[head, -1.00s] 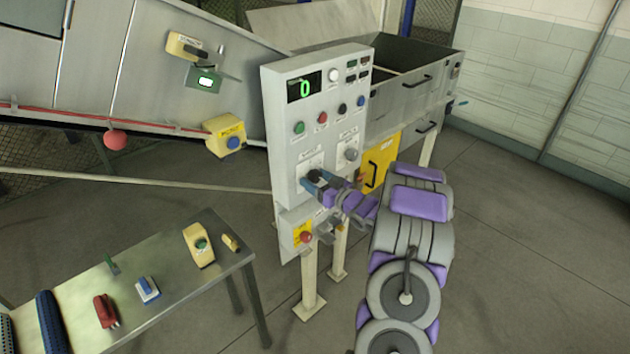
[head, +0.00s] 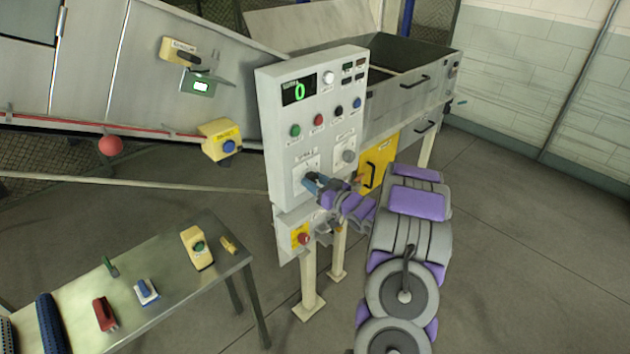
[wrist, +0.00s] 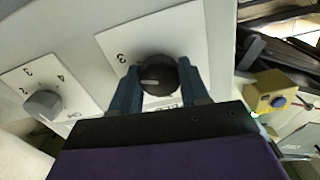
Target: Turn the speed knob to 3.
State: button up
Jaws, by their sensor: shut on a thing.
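In the wrist view, a round black knob (wrist: 160,75) with a white pointer mark sits on a white dial plate (wrist: 112,42). The pointer faces left in that view. A 3 shows on the plate's left part; the rest of its scale and its lettering are partly hidden. My gripper (wrist: 162,88) is shut on the black knob, one blue finger on each side. In the head view, my gripper (head: 314,185) is at the lower left dial of the grey control panel (head: 263,130) and covers most of the knob. The panel's green display (head: 299,91) reads 0.
A grey knob (wrist: 43,105) on its own numbered plate is beside the black one. Coloured buttons sit above, and a red button (head: 304,239) on yellow is below. A metal table (head: 180,268) with small devices stands at the left.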

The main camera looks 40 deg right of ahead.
jog(key=shift+r+m+p, duration=0.15)
jog(key=shift+m+p, duration=0.35)
jog(key=shift+p, duration=0.5)
jog(key=shift+f+m+p, duration=0.2)
jog(key=shift+m+p, duration=0.2)
jog(key=shift+p, duration=0.3)
jog(key=o, duration=1)
jog(key=shift+w+d+f, duration=0.1)
jog(key=shift+w+f, duration=0.05)
jog(key=shift+w, duration=0.05)
jog(key=shift+o, duration=0.3)
jog(key=shift+s, duration=0.1)
